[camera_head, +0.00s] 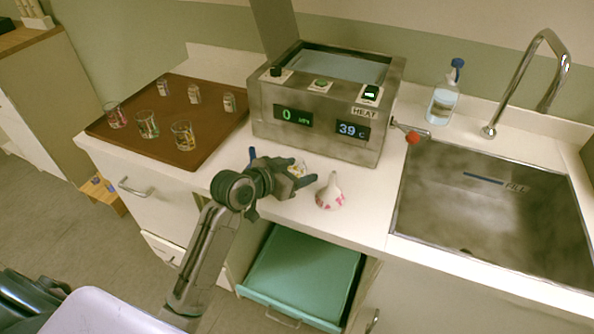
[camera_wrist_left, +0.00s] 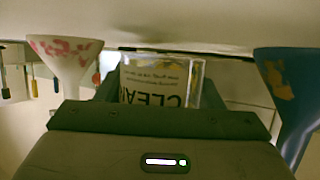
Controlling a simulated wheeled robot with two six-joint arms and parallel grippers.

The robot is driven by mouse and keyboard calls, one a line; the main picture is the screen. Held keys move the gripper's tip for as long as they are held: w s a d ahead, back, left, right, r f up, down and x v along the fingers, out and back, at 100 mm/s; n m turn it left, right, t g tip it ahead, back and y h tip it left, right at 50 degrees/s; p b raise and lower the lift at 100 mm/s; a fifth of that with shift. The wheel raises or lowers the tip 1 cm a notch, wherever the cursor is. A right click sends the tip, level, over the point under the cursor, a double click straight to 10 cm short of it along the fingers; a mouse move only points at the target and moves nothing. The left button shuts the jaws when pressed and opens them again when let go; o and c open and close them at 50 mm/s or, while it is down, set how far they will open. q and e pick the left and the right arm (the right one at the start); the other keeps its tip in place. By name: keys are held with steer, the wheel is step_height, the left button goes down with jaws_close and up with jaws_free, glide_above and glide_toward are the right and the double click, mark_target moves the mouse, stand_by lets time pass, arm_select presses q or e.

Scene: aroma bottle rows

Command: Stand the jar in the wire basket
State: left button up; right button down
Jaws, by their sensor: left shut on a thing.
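My left gripper (camera_head: 299,173) is shut on a small clear jar with a pale label, low over the counter in front of the heated bath. The jar (camera_wrist_left: 160,82) shows best in the left wrist view, between the fingers. Its label lettering, partly legible as "CLEAN", appears upside down there, with the counter along the top of that picture. In the head view the fingers cover much of the jar, and I cannot tell whether it touches the counter. I do not see a wire basket in either view. My right gripper is not in view.
A white, pink-patched funnel (camera_head: 329,194) stands right of my gripper; a blue funnel (camera_wrist_left: 284,85) is on its other side. The bath (camera_head: 318,134) reads 39 C. Several jars stand on a brown tray (camera_head: 205,147). A green drawer (camera_head: 300,270) is open below. A sink (camera_head: 480,215) is right.

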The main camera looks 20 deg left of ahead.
arm_select(q)
steer(key=shift+f, duration=0.4)
steer(key=shift+f, duration=0.15)
steer(key=o, duration=1)
